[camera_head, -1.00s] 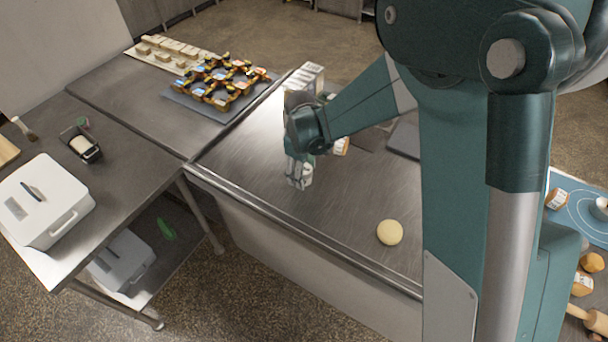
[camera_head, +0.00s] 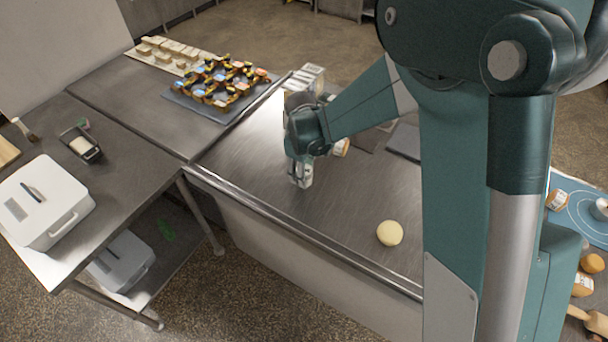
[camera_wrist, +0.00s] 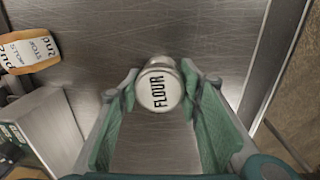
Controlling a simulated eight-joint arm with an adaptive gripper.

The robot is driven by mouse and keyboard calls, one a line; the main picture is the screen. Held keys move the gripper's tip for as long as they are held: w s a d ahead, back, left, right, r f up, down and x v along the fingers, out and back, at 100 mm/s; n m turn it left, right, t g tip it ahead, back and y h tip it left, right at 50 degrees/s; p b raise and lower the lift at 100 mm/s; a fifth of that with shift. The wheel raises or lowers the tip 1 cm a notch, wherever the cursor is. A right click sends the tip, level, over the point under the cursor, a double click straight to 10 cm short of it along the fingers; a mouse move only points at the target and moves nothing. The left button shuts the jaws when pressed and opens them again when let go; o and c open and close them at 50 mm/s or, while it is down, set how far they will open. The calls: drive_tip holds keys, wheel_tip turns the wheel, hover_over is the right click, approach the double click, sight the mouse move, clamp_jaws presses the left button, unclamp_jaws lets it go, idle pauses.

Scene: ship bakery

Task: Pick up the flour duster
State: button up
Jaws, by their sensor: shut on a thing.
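The flour duster (camera_wrist: 160,88) is a pale round container with FLOUR in dark letters on its face. In the wrist view it sits between the two green fingers of my gripper (camera_wrist: 162,80), which are shut on it. In the head view my gripper (camera_head: 301,172) is low over the metal worktop, left of the pale dough ball. I cannot clearly tell the duster from my fingers there, nor whether it still touches the worktop.
A pale dough ball (camera_head: 390,233) lies on the worktop (camera_head: 340,205). An orange item with a white label (camera_wrist: 30,50) is left of my gripper in the wrist view. A grey tray of colourful pieces (camera_head: 222,117) stands further back.

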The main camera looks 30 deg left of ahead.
drive_tip(key=shift+r, duration=0.2)
drive_tip(key=shift+r, duration=4.85)
